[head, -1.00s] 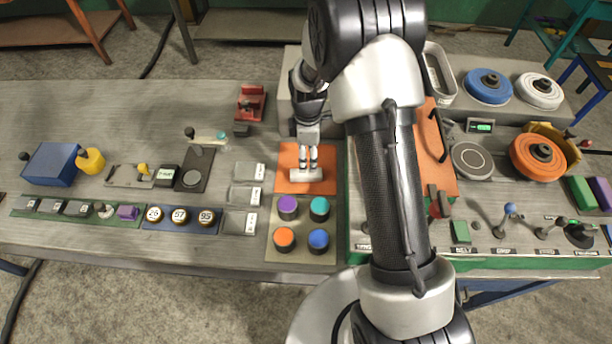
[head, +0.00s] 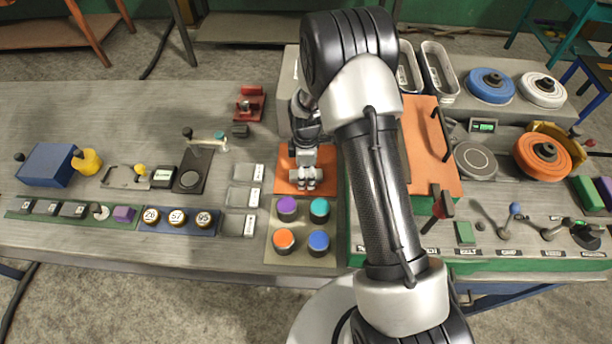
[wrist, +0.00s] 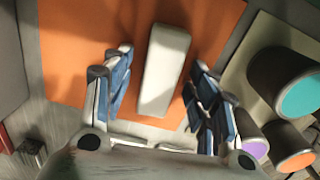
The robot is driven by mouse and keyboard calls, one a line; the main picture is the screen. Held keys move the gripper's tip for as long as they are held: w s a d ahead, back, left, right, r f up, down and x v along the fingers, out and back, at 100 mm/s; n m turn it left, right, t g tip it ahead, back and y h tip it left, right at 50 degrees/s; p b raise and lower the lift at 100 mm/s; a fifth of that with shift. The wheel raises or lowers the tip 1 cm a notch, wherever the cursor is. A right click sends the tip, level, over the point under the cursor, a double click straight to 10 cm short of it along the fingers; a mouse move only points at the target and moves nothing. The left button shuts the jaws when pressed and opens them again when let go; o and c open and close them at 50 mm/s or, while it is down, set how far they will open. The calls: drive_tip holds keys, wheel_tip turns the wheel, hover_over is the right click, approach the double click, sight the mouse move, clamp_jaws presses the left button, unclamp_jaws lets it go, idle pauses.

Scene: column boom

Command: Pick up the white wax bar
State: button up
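The white wax bar (wrist: 164,70) lies flat on an orange mat (wrist: 75,60). In the head view the bar (head: 294,174) is partly covered by my gripper (head: 308,180). In the wrist view my gripper (wrist: 160,72) is open, with one blue-and-grey finger on each side of the bar's long sides. A gap shows between the bar and each finger, so neither appears to touch it. The bar's near end lies close to the gripper's palm in the picture.
Just in front of the mat is a panel with purple (head: 287,208), teal (head: 319,209), orange (head: 284,239) and blue (head: 318,240) knobs. An orange plate (head: 430,150) with a black handle stands to the right. Small grey trays (head: 236,197) lie to the left.

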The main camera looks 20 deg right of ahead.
drive_tip(key=c, duration=1.1)
